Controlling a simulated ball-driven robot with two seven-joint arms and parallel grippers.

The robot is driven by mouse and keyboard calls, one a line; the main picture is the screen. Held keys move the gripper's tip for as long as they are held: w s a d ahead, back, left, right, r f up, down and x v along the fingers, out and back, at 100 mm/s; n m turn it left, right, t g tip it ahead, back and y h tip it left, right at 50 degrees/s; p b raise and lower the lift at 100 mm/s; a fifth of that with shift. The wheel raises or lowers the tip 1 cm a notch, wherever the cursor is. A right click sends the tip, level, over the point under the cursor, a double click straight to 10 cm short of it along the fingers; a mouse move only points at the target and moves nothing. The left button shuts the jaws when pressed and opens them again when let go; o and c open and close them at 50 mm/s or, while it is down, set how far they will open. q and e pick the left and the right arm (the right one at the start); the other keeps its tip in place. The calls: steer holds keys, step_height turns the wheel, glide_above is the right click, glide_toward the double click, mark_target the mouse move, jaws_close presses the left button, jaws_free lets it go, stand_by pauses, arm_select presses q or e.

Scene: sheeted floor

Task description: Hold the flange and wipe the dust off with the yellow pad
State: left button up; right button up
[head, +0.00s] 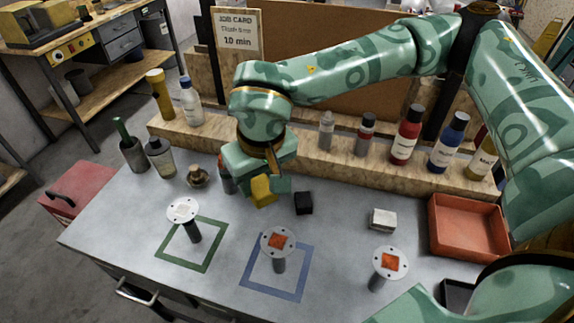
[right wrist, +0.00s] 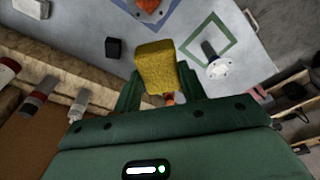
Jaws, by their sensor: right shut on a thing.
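My right gripper (head: 264,181) is shut on the yellow pad (head: 263,192), above the table behind the blue square; the pad also shows between the fingers in the right wrist view (right wrist: 157,68). One flange (head: 184,211) with a pale patch on top stands at the green square outline (head: 168,252). A second flange (head: 277,243) with an orange patch stands inside the blue square outline (head: 272,292). A third flange (head: 389,263) with an orange patch stands farther right. The pad is apart from all three flanges. My left gripper is not in view.
A black block (head: 303,203) and a pale block (head: 382,219) lie on the grey table. A red tray (head: 468,228) is at the right. Several bottles stand along the wooden ledge (head: 330,162) at the back. A red toolbox (head: 77,190) is beyond the left edge.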

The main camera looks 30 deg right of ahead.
steer(key=w+a+f+m, duration=0.1)
steer(key=w+a+f, duration=0.1)
steer(key=w+a, duration=1)
steer(key=a, duration=0.3)
steer(key=shift+w+f+g, duration=0.2)
steer(key=shift+w+g, duration=0.05)
steer(key=shift+g, duration=0.05)
steer(key=shift+a, duration=0.1)
